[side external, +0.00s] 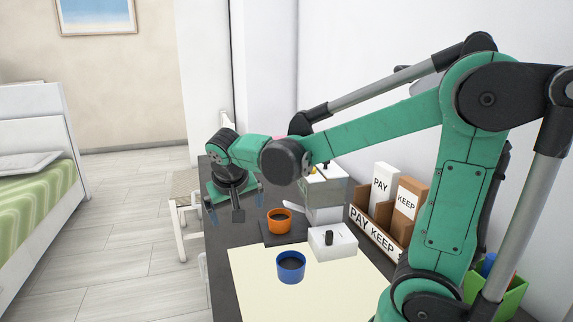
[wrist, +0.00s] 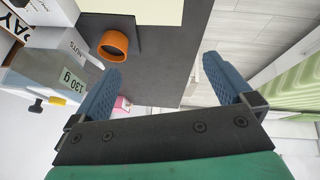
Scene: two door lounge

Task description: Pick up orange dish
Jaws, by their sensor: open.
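The orange dish (side external: 279,221) is a round cup-like bowl with a dark inside. It stands on a dark square mat (side external: 270,239) on the dark table. In the wrist view the orange dish (wrist: 113,45) shows at the upper left, beyond the left fingertip. My gripper (side external: 237,205) is at the far left of the table, to the left of the dish and apart from it. In the wrist view my gripper (wrist: 163,73) has its two blue fingers spread wide, with nothing between them.
A blue bowl (side external: 291,266) stands on the cream sheet (side external: 252,272) in front. A white box with a black knob (side external: 332,241) and a clear container (side external: 325,196) stand right of the dish. PAY and KEEP boxes (side external: 383,188) line the wall. A stool (side external: 184,190) stands left.

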